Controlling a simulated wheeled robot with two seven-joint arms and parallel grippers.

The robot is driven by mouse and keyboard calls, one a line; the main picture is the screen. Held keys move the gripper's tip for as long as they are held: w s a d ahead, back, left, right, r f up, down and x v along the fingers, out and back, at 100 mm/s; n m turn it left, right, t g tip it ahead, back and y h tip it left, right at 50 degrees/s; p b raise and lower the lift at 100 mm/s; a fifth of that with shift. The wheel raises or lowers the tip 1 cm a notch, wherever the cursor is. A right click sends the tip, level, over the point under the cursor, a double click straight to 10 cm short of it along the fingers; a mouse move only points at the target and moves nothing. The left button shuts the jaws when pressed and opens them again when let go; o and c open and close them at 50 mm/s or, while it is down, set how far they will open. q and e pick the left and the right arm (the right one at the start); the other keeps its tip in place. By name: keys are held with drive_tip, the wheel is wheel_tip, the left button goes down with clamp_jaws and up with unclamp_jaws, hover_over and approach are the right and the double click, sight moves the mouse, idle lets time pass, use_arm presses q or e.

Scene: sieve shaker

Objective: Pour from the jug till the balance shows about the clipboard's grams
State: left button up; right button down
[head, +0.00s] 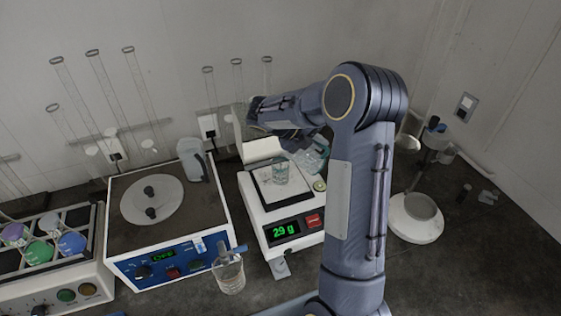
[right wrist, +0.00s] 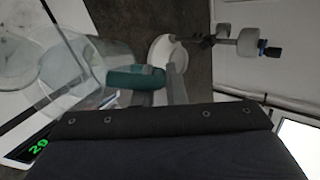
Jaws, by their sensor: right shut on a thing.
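My right gripper (head: 301,138) is shut on the teal handle (right wrist: 133,79) of a clear jug (head: 312,158). The jug is held tilted close above and beside the right of a small clear beaker (head: 281,174). That beaker stands on the pan of the white balance (head: 262,218), whose green display (head: 285,231) appears to read 29 g. The jug's clear body (right wrist: 62,75) fills the left of the right wrist view; its liquid level and any stream are hard to make out. The clipboard's number cannot be read here. My left gripper is out of view.
A blue-fronted device (head: 165,252) reading OFF stands left of the balance, with a pale jug-like vessel (head: 191,160) at its back. A handled beaker (head: 229,274) is in front. A white round-based stand (head: 415,218) is at right. Tall glass tubes line the wall.

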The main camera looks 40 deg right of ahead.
sight(326, 154)
idle(0.5)
drive_tip(key=shift+d+r, duration=0.15)
drive_tip(key=f, duration=0.1)
drive_tip(key=s+d+f+t+y, duration=0.1)
drive_tip(key=f+y, duration=0.1)
drive_tip(key=shift+s+d+f+m+t+b, duration=0.1)
drive_tip(key=shift+s+d+m+t+b, duration=0.05)
drive_tip(key=shift+s+m+t+b, duration=0.2)
drive_tip(key=shift+s, duration=0.1)
drive_tip(key=shift+f, duration=0.3)
drive_tip(key=shift+d+f+t, duration=0.1)
drive_tip(key=shift+f+t, duration=0.15)
drive_tip(key=shift+f, duration=0.1)
drive_tip(key=s+d+f+m+t+y, duration=0.1)
drive_tip(key=s+d+f+t+y, duration=0.2)
drive_tip(key=s+f+t+y, duration=0.1)
drive_tip(key=shift+d+f+y+p, duration=0.25)
drive_tip(key=shift+f+y+p, duration=0.05)
drive_tip(key=shift+f, duration=0.35)
